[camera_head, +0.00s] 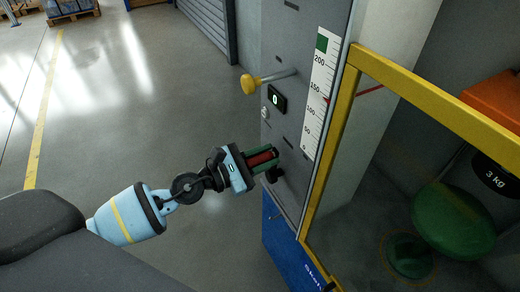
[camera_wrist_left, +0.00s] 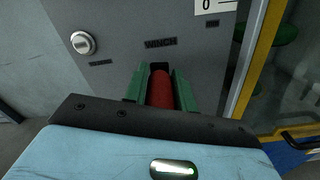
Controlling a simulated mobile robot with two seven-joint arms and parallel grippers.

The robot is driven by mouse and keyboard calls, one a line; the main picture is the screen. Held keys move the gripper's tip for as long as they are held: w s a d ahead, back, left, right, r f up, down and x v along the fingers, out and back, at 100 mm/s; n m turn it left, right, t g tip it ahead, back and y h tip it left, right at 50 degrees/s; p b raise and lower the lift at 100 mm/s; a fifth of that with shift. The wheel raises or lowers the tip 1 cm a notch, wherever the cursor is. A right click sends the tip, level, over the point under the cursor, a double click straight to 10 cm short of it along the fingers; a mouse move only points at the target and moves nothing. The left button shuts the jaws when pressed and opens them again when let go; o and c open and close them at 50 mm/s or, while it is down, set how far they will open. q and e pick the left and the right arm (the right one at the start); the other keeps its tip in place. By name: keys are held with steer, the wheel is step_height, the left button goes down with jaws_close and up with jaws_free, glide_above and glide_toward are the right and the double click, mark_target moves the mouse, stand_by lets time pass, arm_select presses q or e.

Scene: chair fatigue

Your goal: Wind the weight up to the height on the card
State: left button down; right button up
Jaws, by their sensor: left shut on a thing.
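In the head view my left gripper (camera_head: 262,159) is shut on the red crank handle (camera_head: 261,158) at the front of the grey machine panel. The wrist view shows the red handle (camera_wrist_left: 160,92) between the green fingers, below the word WINCH. A white height scale (camera_head: 318,95) runs up the panel from 0 to above 200. It has a green patch near its top and a small red mark (camera_head: 326,100) partway up. A dark weight marked 3 kg (camera_head: 494,176) shows behind the yellow-framed guard, under an orange part. I cannot make out a card. My right gripper is out of view.
A yellow knob (camera_head: 250,85) sticks out left of the panel, near a small black display (camera_head: 276,99) reading 0. The yellow guard frame (camera_head: 336,140) stands right of the scale. A green chair seat (camera_head: 452,222) is behind it.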

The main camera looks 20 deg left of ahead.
arm_select(q)
steer(key=shift+s+d+f+m, duration=0.2)
steer(key=shift+s+d+m, duration=0.25)
steer(key=shift+m, duration=0.15)
steer(key=shift+f, duration=0.1)
steer(key=c, duration=1.2)
jaws_free()
steer(key=shift+s+a, duration=0.1)
steer(key=shift+a, duration=0.1)
steer(key=b+v, duration=0.3)
steer(key=v, duration=0.4)
steer(key=shift+s, duration=0.15)
